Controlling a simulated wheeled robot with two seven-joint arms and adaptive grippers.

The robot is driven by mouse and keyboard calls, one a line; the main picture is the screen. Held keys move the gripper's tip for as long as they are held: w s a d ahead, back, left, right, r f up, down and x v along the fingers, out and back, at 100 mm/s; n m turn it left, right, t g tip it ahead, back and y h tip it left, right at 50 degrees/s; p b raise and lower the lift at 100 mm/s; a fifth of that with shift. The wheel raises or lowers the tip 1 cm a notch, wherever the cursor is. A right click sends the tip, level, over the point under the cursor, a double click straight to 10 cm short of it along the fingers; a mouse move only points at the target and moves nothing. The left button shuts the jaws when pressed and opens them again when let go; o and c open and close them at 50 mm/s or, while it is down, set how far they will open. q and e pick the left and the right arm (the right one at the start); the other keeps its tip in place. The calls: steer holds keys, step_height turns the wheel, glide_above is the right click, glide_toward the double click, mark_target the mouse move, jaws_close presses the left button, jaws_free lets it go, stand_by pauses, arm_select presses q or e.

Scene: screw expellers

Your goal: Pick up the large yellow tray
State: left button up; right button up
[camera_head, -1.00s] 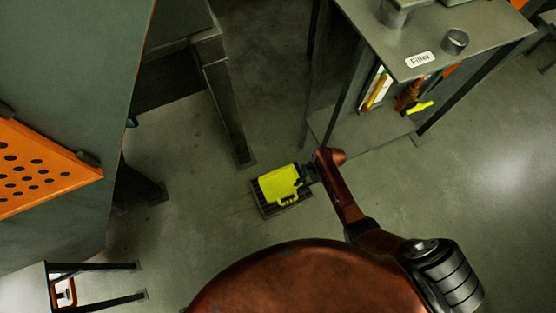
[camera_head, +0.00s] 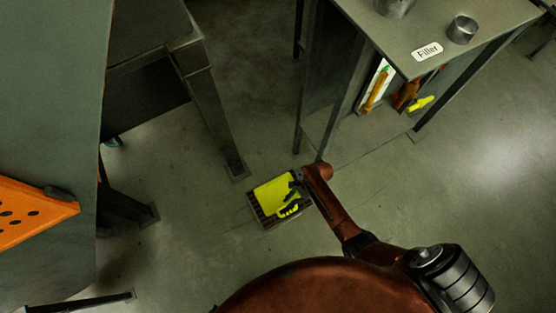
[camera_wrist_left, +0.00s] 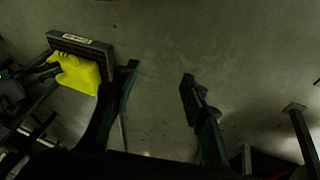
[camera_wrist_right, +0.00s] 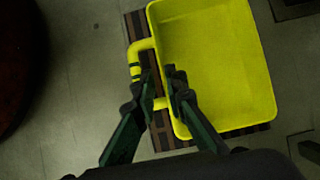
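The large yellow tray (camera_head: 272,194) lies on a dark grate on the floor. In the right wrist view, the tray (camera_wrist_right: 215,60) is close and fills the upper right, with its looped handle (camera_wrist_right: 135,62) on the left side. My right gripper (camera_wrist_right: 160,72) is partly open, its fingertips on either side of the tray's handle-side rim; contact is not clear. In the head view, my right gripper (camera_head: 294,190) is over the tray's right side. In the left wrist view, my left gripper (camera_wrist_left: 159,72) is open and empty, with the tray (camera_wrist_left: 78,72) apart to its left.
The dark grate (camera_head: 260,215) shows around the tray. A grey table labelled Filler (camera_head: 400,52) stands to the right. Grey machine legs (camera_head: 213,120) stand to the left. An orange perforated panel (camera_head: 30,215) is at far left. The floor right of my arm is clear.

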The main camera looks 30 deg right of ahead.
mark_target(280, 198)
steer(key=b+x, duration=0.2)
steer(key=x, duration=0.1)
steer(key=shift+f+b, duration=0.35)
steer(key=shift+f, duration=0.05)
steer(key=shift+a+f+b, duration=0.4)
arm_select(q)
step_height(280, 198, down, 6)
steer(key=w+t, duration=0.2)
steer(key=shift+w+d+t, duration=0.25)
steer(key=shift+d+t, duration=0.1)
steer(key=shift+t, duration=0.05)
steer(key=shift+r, duration=0.1)
arm_select(e)
steer(key=shift+r, duration=0.1)
jaws_close()
steer(key=shift+r, duration=0.1)
